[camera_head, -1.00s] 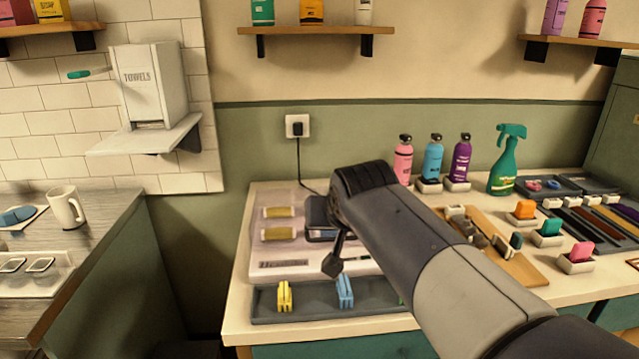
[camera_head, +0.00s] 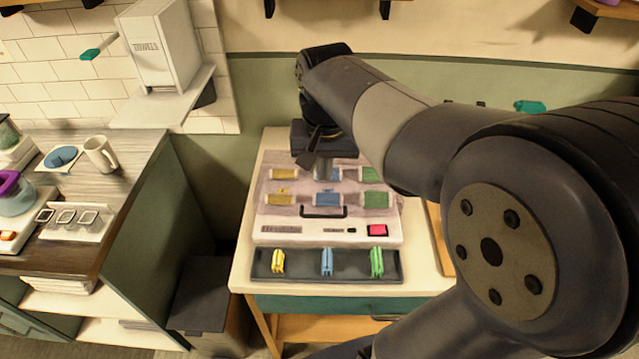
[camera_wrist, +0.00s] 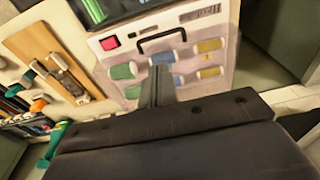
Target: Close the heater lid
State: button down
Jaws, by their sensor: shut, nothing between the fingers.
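The heater (camera_head: 390,237) is a pale box at the back of the table, with yellow, blue and green rollers in two rows. Its clear lid (camera_head: 262,213) looks laid flat over the rollers, with a dark handle (camera_head: 323,212) along the front. The handle also shows in the wrist view (camera_wrist: 162,38). My gripper (camera_head: 326,172) is shut and empty, pointing down over the rear part of the heater. In the wrist view its fingertips (camera_wrist: 158,72) overlap the rollers; I cannot tell whether they touch the lid.
A dark tray (camera_head: 300,270) with yellow, blue and green clips lies in front of the heater. A wooden board (camera_wrist: 48,62) lies beside it. A counter with a mug (camera_head: 101,155) stands left, across a gap holding a dark bin (camera_head: 200,293). My arm hides the table's right side.

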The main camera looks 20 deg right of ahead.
aim_at(324, 216)
jog(key=f, duration=0.4)
jog(key=w+f, duration=0.1)
jog(key=f, duration=0.4)
jog(key=f+p, duration=0.1)
jog(key=f, duration=0.3)
jog(key=shift+w+d+f, duration=0.2)
jog(key=shift+d+f, duration=0.05)
jog(key=shift+f, duration=0.1)
jog(key=shift+s+a+f+b, duration=0.1)
jog(key=shift+s+f+b, duration=0.05)
jog(key=shift+f+b, duration=0.45)
jog(key=shift+s+f+b, duration=0.15)
jog(key=shift+f+b, duration=0.35)
jog(key=shift+f, duration=0.05)
jog(key=shift+s, duration=0.2)
jog(key=shift+f, duration=0.1)
notch_tip(324, 216, up, 14)
jog(key=s+p, duration=0.2)
jog(key=shift+a+r+p, duration=0.25)
jog(key=shift+a+p, duration=0.05)
jog(key=shift+a, duration=0.1)
jog(key=shift+f, duration=0.1)
